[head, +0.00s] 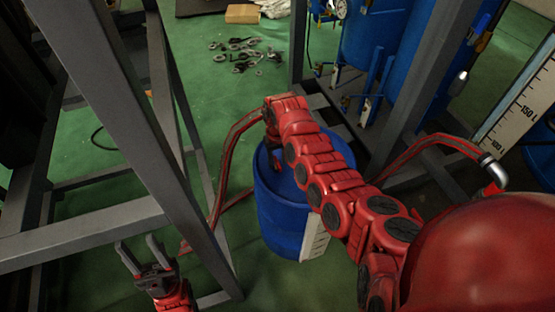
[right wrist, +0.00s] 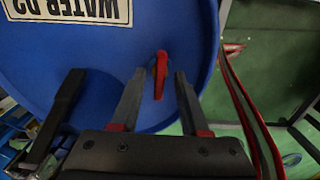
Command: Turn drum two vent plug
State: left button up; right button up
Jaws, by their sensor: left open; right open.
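A blue drum (head: 280,212) stands on the green floor in the middle of the head view. In the right wrist view its blue lid (right wrist: 100,45) carries a white label (right wrist: 60,12) reading "WATER D2", upside down. A red vent plug handle (right wrist: 160,75) stands out near the lid's rim. My right gripper (right wrist: 160,72) is open, its fingertips on either side of the red handle. I cannot tell whether they touch it. In the head view my right arm hides most of that gripper. My left gripper (head: 142,248) is open and empty at the lower left.
A grey steel frame (head: 120,110) stands left of the drum, close to my left gripper. Grey posts and larger blue tanks (head: 375,45) stand behind. Loose metal parts (head: 240,52) and a cardboard box (head: 243,13) lie on the floor behind.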

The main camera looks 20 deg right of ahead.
grip_shut()
jog(key=shift+r, duration=0.1)
dwell(0.3)
